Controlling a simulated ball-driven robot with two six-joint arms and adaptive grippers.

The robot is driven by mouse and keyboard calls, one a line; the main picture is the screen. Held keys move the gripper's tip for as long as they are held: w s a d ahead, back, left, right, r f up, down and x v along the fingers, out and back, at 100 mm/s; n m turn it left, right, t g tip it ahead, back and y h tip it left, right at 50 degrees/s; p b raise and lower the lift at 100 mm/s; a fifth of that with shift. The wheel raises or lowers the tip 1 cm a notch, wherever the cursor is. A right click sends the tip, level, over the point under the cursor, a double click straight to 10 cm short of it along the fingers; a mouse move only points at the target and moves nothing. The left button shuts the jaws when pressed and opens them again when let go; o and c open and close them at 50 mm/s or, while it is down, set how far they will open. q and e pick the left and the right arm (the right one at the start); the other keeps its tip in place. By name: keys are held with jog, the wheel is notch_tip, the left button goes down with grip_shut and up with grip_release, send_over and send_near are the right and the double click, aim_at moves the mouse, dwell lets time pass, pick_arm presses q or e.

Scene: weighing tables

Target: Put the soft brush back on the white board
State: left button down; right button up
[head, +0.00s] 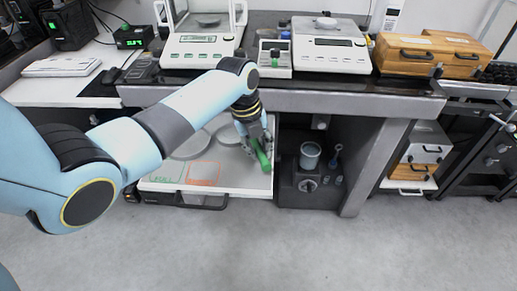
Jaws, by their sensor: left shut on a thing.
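The white board (228,188) is a pulled-out shelf under the left part of the table, with a green and an orange outline near its front edge and round plates behind them. My left gripper (257,143) points down over the right side of the board. It is shut on a slim green thing, which looks like the soft brush (263,159). The brush hangs tilted near the board's right edge. I cannot tell whether its lower end touches the board. Its bristles are not clear. My right gripper is not in view.
Wooden boxes (428,55) are at the right. A grey cup (310,155) on a dark unit stands right of the board. The floor in front is clear.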

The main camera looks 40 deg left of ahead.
pick_arm(q)
jog(key=shift+f, duration=0.15)
jog(key=shift+f, duration=0.55)
jog(key=c, duration=1.2)
grip_release()
jog(key=shift+c, duration=0.2)
jog(key=shift+r, duration=0.15)
notch_tip(320, 180, up, 13)
jog(key=s+a+p, duration=0.1)
jog(key=p, duration=0.1)
jog(key=shift+s+a, duration=0.25)
jog(key=shift+s, duration=0.15)
